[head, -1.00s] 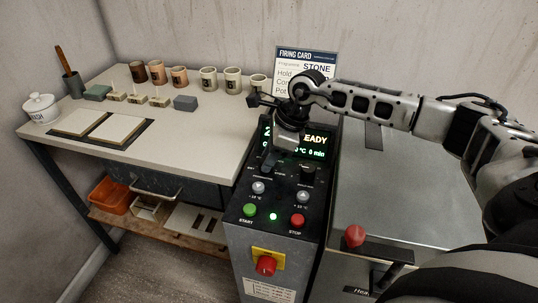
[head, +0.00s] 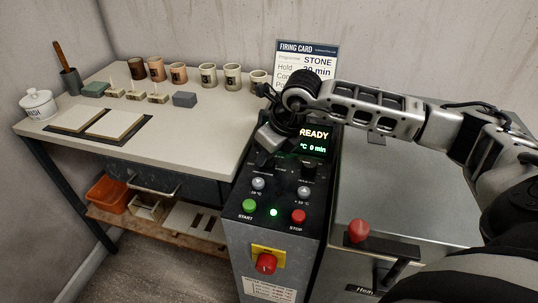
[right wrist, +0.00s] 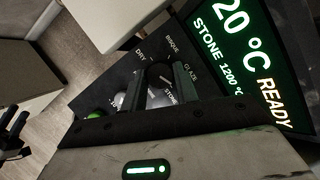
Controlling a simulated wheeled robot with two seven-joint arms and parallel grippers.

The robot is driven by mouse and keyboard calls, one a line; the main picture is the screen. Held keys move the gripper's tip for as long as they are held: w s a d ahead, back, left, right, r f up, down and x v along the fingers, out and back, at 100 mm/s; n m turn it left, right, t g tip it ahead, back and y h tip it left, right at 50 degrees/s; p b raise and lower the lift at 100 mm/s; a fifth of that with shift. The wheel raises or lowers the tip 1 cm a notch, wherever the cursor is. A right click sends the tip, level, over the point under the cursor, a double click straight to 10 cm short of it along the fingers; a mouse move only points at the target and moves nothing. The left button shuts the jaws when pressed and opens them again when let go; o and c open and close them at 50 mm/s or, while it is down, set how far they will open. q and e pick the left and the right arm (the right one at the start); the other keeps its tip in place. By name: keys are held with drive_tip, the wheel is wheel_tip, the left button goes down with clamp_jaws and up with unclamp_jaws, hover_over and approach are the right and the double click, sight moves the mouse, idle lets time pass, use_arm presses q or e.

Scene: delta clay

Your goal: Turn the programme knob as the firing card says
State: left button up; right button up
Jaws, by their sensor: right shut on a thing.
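My right gripper (head: 266,150) is at the upper left of the control panel. In the right wrist view its two fingers (right wrist: 168,82) are shut on the dark programme knob (right wrist: 159,76). DRY, BISQUE, GLAZE and STONE are printed around the knob, with STONE close by the fingers; its pointer is hard to make out. The display (right wrist: 250,60) reads 20 °C, STONE 1200 °C and READY. The firing card (head: 306,58) stands behind the panel and reads programme STONE, hold 20 min; its lower lines are covered by my arm. A dark pronged shape at the left edge of the wrist view may be my left gripper.
A second dark knob (head: 309,169) sits right of my gripper. Below are two grey buttons, the green START (head: 250,205), the red STOP (head: 298,216) and a red switch (head: 266,263). A worktable (head: 215,115) with cups stands left; the grey kiln lid (head: 400,190) is right.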

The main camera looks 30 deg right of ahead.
drive_tip(key=m+h+b, duration=0.1)
drive_tip(key=m, duration=0.2)
drive_tip(key=shift+a, duration=0.1)
use_arm(q)
drive_tip(key=shift+w+d+f+b, duration=0.1)
drive_tip(key=shift+f+b, duration=0.2)
drive_tip(key=shift+b, duration=0.25)
use_arm(e)
drive_tip(key=shift+m+h, duration=0.3)
drive_tip(key=shift+m, duration=0.3)
use_arm(q)
drive_tip(key=shift+f, duration=0.1)
use_arm(e)
drive_tip(key=o, duration=1)
drive_tip(key=shift+c, duration=0.2)
drive_tip(key=shift+r, duration=0.15)
